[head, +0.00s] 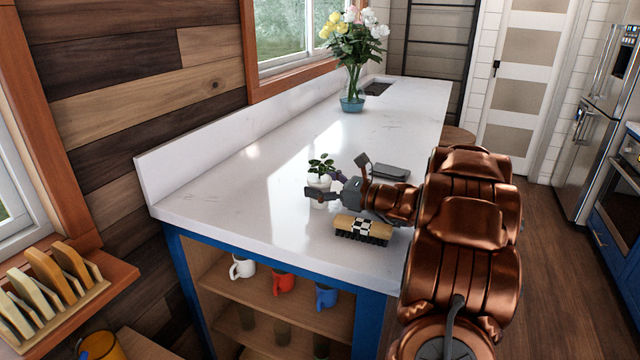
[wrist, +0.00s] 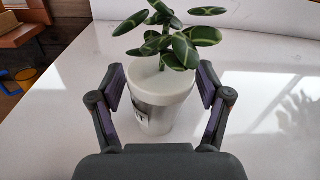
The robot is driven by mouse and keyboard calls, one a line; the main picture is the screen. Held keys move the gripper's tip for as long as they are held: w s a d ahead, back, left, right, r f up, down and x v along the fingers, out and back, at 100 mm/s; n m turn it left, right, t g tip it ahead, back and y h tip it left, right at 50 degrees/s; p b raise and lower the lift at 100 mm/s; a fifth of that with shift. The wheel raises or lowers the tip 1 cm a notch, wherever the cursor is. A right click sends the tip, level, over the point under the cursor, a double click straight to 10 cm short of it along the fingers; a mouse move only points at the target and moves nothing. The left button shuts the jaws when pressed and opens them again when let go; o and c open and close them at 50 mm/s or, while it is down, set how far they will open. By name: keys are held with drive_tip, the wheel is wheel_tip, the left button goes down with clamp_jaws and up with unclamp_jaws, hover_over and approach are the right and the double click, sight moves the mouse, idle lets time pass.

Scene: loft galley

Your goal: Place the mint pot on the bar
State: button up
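The mint pot is a small white pot (head: 318,184) with round green leaves, standing upright on the white counter (head: 235,200) near its front end. In the wrist view, the white pot (wrist: 160,95) has a printed patch low on its side, partly hidden by my gripper. My gripper (head: 322,188) is open around the pot. Its fingers (wrist: 161,82) are on either side, with narrow gaps to the pot. The pot's base appears to rest on the counter.
A dark grey flat object (head: 391,171) lies behind my gripper. A flower vase (head: 352,103) stands farther back. Mugs (head: 283,282) sit on the shelf below. The counter's left part is clear.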

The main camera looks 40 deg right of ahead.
drive_tip(key=shift+o, duration=0.4)
drive_tip(key=shift+r, duration=0.15)
drive_tip(key=b+v, duration=0.1)
drive_tip(key=v, duration=1.1)
drive_tip(key=shift+b, duration=0.35)
drive_tip(key=shift+a, duration=0.1)
